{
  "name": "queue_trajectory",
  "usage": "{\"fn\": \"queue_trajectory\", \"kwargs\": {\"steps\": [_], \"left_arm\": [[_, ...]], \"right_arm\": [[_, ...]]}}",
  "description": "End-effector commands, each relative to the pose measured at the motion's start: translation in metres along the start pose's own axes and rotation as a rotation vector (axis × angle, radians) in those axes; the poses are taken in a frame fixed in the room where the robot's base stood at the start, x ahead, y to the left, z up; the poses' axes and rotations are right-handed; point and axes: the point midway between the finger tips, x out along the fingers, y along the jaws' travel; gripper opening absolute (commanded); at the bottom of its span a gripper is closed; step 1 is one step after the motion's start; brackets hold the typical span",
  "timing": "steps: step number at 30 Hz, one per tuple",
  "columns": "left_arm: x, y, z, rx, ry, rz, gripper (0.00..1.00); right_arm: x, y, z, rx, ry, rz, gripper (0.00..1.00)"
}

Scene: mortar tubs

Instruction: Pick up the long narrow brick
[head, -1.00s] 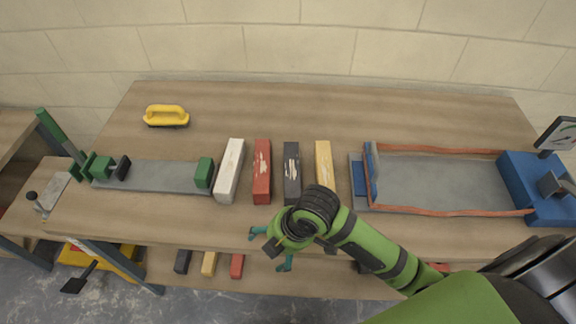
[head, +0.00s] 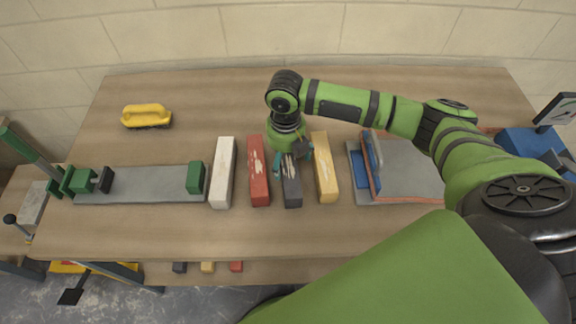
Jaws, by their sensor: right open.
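Long narrow bricks lie side by side on the table: white (head: 222,172), red (head: 258,172), dark grey (head: 292,192) and yellow (head: 324,168). All have a similar long shape, the white one looking slightly longest. Pale worn patches show on the red, grey and yellow ones. My right gripper (head: 293,161) is open, pointing down at the far part of the dark grey brick, its teal fingertips on either side of it. The gripper hides the brick's far end. Whether the fingers touch it I cannot tell. My left gripper is out of view.
A grey plate with green clamp blocks (head: 145,185) lies left of the bricks. A yellow-handled float (head: 147,116) is at the back left. A grey tray with orange edging (head: 408,172) and a blue block (head: 528,147) are at right. The table's front strip is clear.

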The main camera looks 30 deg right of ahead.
Motion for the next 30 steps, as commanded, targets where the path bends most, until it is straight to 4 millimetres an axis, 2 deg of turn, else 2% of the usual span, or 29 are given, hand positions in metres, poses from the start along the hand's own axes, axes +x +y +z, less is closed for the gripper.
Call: {"fn": "queue_trajectory", "kwargs": {"steps": [3, 7, 16, 20, 21, 22, 23, 30], "left_arm": [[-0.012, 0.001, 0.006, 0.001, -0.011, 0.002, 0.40], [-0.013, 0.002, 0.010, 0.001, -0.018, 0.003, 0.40], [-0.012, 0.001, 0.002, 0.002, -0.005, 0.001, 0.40], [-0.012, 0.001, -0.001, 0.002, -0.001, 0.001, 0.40], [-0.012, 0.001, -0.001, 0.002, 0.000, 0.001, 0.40], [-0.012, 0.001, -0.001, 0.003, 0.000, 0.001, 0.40], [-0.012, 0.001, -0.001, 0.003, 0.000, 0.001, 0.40], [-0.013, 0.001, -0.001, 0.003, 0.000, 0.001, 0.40]], "right_arm": [[0.017, 0.002, -0.001, 0.001, 0.004, -0.001, 0.90], [0.035, 0.002, -0.001, 0.001, 0.002, 0.000, 0.90], [0.041, 0.002, 0.000, 0.000, -0.002, 0.001, 0.90], [0.041, 0.002, 0.000, 0.000, -0.002, 0.001, 0.38], [0.041, 0.002, 0.000, 0.000, -0.002, 0.001, 0.22], [0.041, 0.002, 0.000, 0.000, -0.001, 0.001, 0.10], [0.041, 0.002, 0.000, 0.000, -0.001, 0.001, 0.02], [0.039, 0.002, 0.001, 0.001, -0.004, 0.002, 0.02]]}}
